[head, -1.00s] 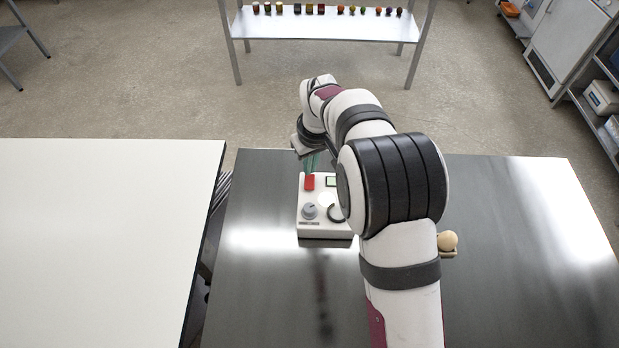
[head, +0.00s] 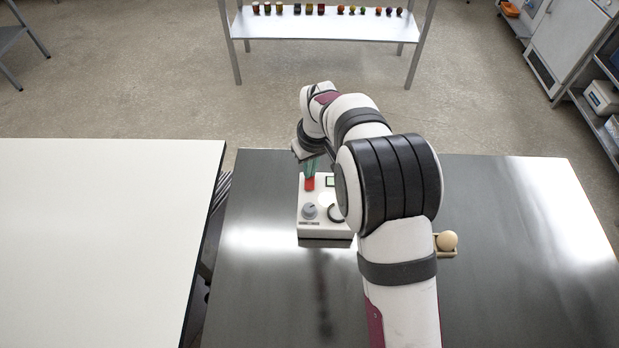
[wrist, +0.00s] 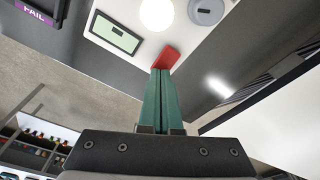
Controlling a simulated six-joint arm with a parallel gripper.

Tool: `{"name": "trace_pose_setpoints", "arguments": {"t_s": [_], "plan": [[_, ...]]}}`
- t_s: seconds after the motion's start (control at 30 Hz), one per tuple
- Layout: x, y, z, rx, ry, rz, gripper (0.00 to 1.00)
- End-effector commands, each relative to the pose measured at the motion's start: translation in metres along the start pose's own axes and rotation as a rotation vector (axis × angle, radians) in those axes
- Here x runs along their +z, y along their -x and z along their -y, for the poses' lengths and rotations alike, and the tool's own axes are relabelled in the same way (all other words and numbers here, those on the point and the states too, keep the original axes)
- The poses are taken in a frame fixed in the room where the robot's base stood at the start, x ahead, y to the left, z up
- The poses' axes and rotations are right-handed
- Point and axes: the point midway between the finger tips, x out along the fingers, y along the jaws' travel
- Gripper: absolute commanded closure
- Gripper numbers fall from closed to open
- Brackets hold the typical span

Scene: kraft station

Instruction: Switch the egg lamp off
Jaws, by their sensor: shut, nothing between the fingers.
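The egg lamp is a white box (head: 312,228) on the dark metal table, partly hidden by my arm. It carries a red switch (head: 309,184), a grey knob (head: 310,211), a small display and a bright round light. The wrist view shows the red switch (wrist: 166,57), the glowing white light (wrist: 157,13), the display (wrist: 115,34) and the grey knob (wrist: 206,11). My gripper (wrist: 162,72) has green fingers, shut and empty, with the tips at the red switch. I cannot tell whether they press it. In the head view my gripper (head: 310,174) is just over the switch.
An egg (head: 447,240) sits in a small tray (head: 447,254) right of my arm. A white table (head: 100,240) stands to the left. A shelf (head: 325,27) with several small items stands behind. The right part of the metal table (head: 530,250) is clear.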

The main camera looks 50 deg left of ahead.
Motion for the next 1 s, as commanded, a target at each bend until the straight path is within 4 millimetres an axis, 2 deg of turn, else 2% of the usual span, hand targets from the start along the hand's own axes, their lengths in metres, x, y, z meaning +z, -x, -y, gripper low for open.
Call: {"name": "trace_pose_setpoints", "arguments": {"t_s": [0.47,1.0], "plan": [[0.002,-0.006,0.0,-0.001,-0.001,0.002,1.0],[-0.008,0.052,0.0,0.0,-0.001,-0.001,1.0]]}}
